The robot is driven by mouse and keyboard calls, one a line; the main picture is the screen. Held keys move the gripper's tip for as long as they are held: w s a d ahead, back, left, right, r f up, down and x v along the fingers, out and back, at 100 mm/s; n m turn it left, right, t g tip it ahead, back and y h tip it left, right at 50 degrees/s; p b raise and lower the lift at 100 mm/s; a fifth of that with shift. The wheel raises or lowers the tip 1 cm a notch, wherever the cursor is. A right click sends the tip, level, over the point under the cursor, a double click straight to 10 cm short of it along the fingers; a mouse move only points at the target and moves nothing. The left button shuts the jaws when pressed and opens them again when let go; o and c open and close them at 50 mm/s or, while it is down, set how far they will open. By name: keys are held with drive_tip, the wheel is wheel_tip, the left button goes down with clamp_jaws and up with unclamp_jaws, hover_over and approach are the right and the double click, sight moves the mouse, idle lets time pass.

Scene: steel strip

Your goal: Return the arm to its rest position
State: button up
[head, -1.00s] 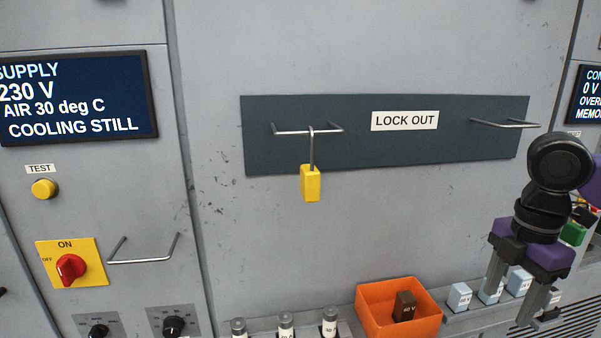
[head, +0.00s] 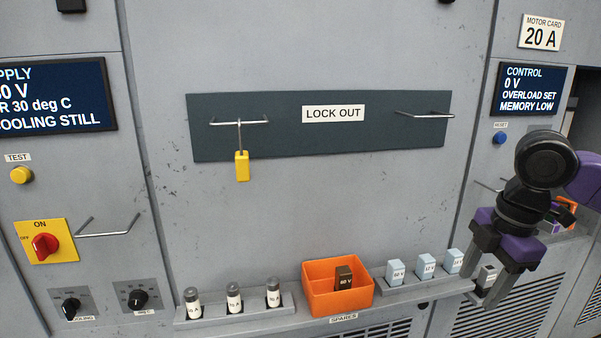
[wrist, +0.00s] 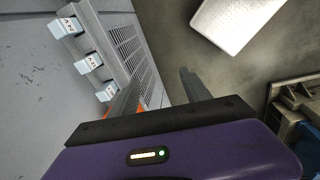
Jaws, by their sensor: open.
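My gripper (head: 488,290) is at the right side of the head view, its two grey fingers apart and pointing down, with nothing between them. It hangs in front of the cabinet near the right end of the ledge. The wrist view shows the same two fingers (wrist: 160,92) spread apart over the floor. My black and purple wrist is above the fingers in the head view.
A LOCK OUT board (head: 290,140) carries a yellow padlock (head: 242,167) hanging on its left bar. An orange SPARES bin (head: 320,303) holds a brown block (head: 344,278). Pale blue blocks (head: 396,272) stand on the ledge beside my gripper. Dark-capped cylinders (head: 234,298) stand left.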

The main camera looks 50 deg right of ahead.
drive_tip(key=w+d+r+m+t+h, duration=0.1)
drive_tip(key=w+r+t, duration=0.4)
drive_tip(key=w, duration=0.3)
drive_tip(key=w+d+r+m+t+h, duration=0.15)
drive_tip(key=w+r+t, duration=0.3)
drive_tip(key=w, duration=0.45)
drive_tip(key=w+a+r+m+t+h, duration=0.1)
drive_tip(key=w+a+r+m+t, duration=0.15)
drive_tip(key=w+r+t, duration=0.4)
drive_tip(key=w+a+r+m+t+h, duration=0.1)
drive_tip(key=w+a+r+m+t, duration=0.2)
drive_tip(key=r, duration=0.6)
drive_tip(key=s+a+f+m+g+h, duration=0.1)
drive_tip(key=s+a+f+m+h, duration=0.25)
drive_tip(key=a+f+m, duration=0.55)
drive_tip(key=s+a+f+m+g+h, duration=0.1)
drive_tip(key=s+a+f+m+h, duration=0.35)
drive_tip(key=f, duration=0.85)
drive_tip(key=s+a+f+n+g+y, duration=0.3)
drive_tip(key=s+a+f+n+y, duration=0.9)
drive_tip(key=s+a+f, duration=0.4)
drive_tip(key=a+f+y, duration=0.1)
drive_tip(key=a+f, duration=0.1)
drive_tip(key=a, duration=0.2)
drive_tip(key=shift+s+f+n+g, duration=0.2)
drive_tip(key=shift+s+n+g, duration=0.1)
drive_tip(key=shift+s+n, duration=0.05)
